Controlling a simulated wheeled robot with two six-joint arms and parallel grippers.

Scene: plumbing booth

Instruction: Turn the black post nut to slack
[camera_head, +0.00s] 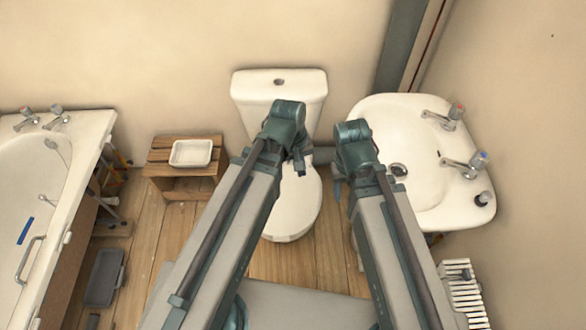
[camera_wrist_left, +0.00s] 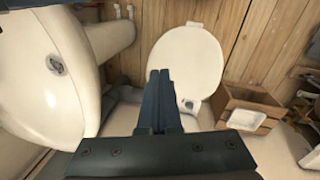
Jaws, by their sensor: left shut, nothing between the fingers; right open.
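I cannot make out the black post nut in either view; it may be hidden or too small to tell. My left gripper (camera_head: 301,168) is over the toilet in the head view, mostly hidden by its own wrist. In the left wrist view the left gripper (camera_wrist_left: 160,75) has its two dark fingers together, with nothing between them, pointing towards the toilet lid. My right gripper (camera_head: 337,190) hangs between the toilet and the basin, mostly hidden behind its wrist; it is open.
The white toilet (camera_head: 295,205) stands at the centre, the basin (camera_head: 385,120) with two taps at the right. A wooden crate (camera_head: 200,187) carries a white dish (camera_head: 191,153). The bath (camera_head: 85,140) is at the left, with pipework beside it. Some wooden floor (camera_head: 150,240) is clear.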

